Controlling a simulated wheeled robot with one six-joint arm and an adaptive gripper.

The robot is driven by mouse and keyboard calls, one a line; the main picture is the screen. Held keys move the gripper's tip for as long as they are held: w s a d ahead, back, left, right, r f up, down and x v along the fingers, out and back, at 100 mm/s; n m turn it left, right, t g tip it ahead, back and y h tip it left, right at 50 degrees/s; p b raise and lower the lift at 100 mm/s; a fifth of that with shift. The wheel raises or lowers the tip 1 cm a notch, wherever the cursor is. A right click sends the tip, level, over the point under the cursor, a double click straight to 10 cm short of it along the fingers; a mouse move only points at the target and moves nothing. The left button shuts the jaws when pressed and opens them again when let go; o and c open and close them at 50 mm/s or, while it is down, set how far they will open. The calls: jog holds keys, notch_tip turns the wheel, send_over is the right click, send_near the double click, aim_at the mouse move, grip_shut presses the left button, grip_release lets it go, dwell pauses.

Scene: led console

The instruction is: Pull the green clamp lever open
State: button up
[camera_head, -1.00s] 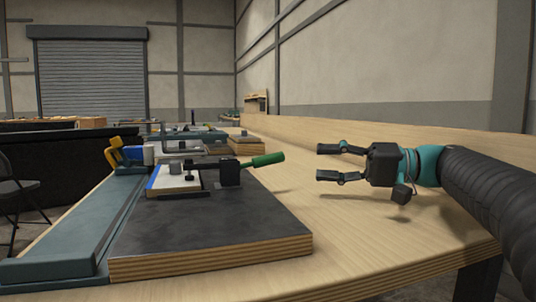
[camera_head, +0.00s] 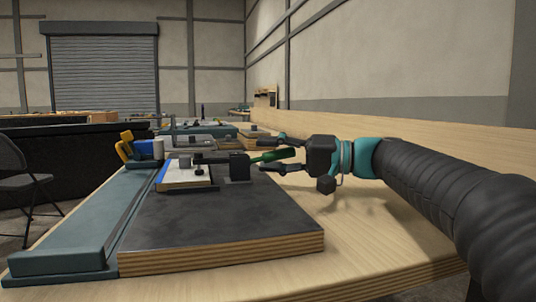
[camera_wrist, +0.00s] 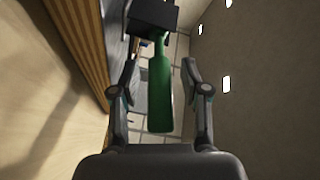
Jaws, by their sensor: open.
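The green clamp lever (camera_head: 273,155) sticks out to the right from the black toggle clamp (camera_head: 237,168) on the dark board. It lies nearly level, tilted slightly up. My gripper (camera_head: 272,153) is open, with its two fingers on either side of the green handle. In the wrist view the green lever (camera_wrist: 160,88) runs between the two fingers (camera_wrist: 160,85), with a gap visible on each side. The black clamp body (camera_wrist: 152,15) shows at the top of that view. The clamp's arm reaches left over a light plate (camera_head: 184,178).
The dark board (camera_head: 210,220) with a plywood edge lies on the wooden bench (camera_head: 390,240). A teal rail (camera_head: 80,225) runs along its left side. A yellow and blue clamp (camera_head: 128,148) stands at the back left. Other fixtures stand farther along the bench.

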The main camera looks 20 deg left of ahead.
jog(key=shift+a, duration=0.3)
grip_shut()
